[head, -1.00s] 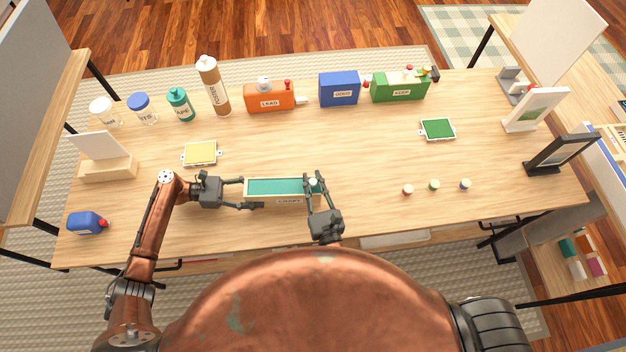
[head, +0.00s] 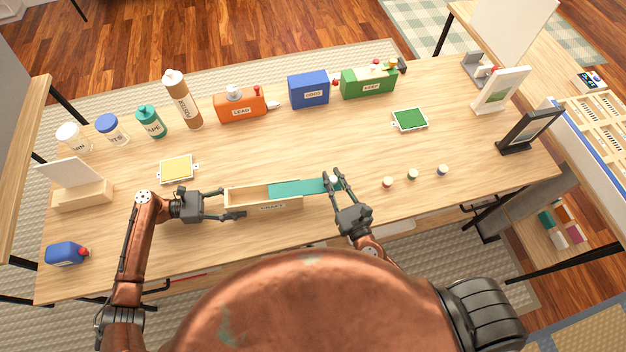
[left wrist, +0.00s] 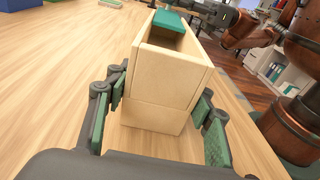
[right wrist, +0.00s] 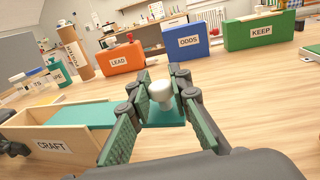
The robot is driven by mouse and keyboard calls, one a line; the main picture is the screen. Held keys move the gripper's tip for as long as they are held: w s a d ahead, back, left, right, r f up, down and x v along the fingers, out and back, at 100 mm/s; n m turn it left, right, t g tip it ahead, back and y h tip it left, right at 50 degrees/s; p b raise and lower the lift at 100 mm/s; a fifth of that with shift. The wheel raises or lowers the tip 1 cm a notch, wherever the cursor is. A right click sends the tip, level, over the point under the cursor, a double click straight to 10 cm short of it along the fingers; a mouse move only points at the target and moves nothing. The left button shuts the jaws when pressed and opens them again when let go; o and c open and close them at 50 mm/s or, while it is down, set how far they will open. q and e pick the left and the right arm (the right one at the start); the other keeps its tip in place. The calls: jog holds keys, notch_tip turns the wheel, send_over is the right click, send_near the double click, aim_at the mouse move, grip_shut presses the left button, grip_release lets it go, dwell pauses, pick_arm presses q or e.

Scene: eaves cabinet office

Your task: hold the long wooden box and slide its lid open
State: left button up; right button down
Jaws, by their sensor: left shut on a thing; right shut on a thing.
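The long wooden box (head: 291,202) lies on the desk, its front label reading CRAFT in the right wrist view (right wrist: 85,151). Its teal lid (head: 297,188) is partly slid out to the right, baring the left part of the inside, and overhangs the right end. My left gripper (head: 236,203) is shut on the box's left end, with a finger on each side; the end wall shows in the left wrist view (left wrist: 167,75). My right gripper (head: 335,181) is shut on the white knob (right wrist: 160,91) near the lid's right end.
Three small pots, one of them here (head: 413,174), stand right of the lid. A yellow tray (head: 176,168) lies behind my left gripper and a green tray (head: 410,119) at back right. Orange (head: 241,107), blue (head: 309,90) and green (head: 368,83) boxes line the back.

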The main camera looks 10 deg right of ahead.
jog(key=shift+s+d, duration=0.1)
jog(key=shift+d, duration=1.5)
jog(key=c, duration=1.7)
grip_release()
jog(key=shift+c, duration=0.2)
jog(key=shift+a, duration=0.1)
jog(key=s+d, duration=0.1)
jog(key=s, duration=1.1)
jog(key=shift+d, duration=0.35)
